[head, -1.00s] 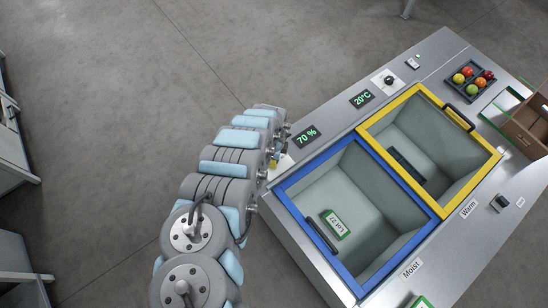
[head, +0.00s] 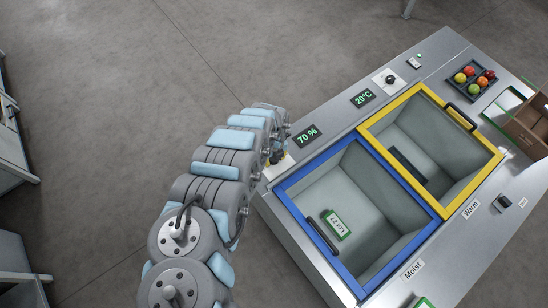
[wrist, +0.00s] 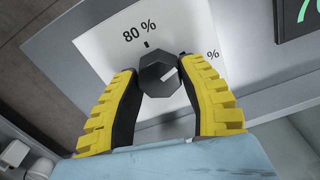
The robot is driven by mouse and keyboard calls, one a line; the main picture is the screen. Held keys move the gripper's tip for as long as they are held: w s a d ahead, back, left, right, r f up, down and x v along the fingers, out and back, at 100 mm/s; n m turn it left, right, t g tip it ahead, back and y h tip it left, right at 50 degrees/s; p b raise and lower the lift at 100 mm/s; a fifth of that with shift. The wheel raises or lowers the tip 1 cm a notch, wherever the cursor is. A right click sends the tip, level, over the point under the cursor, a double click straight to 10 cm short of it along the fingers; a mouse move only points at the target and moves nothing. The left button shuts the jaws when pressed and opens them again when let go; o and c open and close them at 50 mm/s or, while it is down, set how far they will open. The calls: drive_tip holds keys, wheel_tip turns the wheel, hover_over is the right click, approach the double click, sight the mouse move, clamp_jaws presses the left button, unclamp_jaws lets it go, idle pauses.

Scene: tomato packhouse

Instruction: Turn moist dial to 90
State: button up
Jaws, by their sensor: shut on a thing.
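The moist dial (wrist: 158,76) is a dark faceted knob on a white plate (wrist: 95,42) in the wrist view. In the head view my arm hides the knob, and the moist display (head: 307,137) reads 70 %.
The blue-rimmed Moist bin (head: 352,277) holds a green-framed "Lot 27" card (head: 335,224). The yellow-rimmed Warm bin (head: 480,172) stands beside it. A 20°C display (head: 363,97) and another dial (head: 390,79) are farther along. A tray of fruit (head: 490,88) and a brown crate (head: 533,130) lie at right.

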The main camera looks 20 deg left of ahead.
sight(273, 158)
drive_tip(key=shift+m, duration=1)
drive_tip(key=o, duration=1.2)
drive_tip(key=shift+r, duration=0.15)
wheel_tip(273, 158, up, 2)
drive_tip(key=shift+a, duration=0.1)
wheel_tip(273, 158, up, 6)
drive_tip(key=shift+r, duration=1.85)
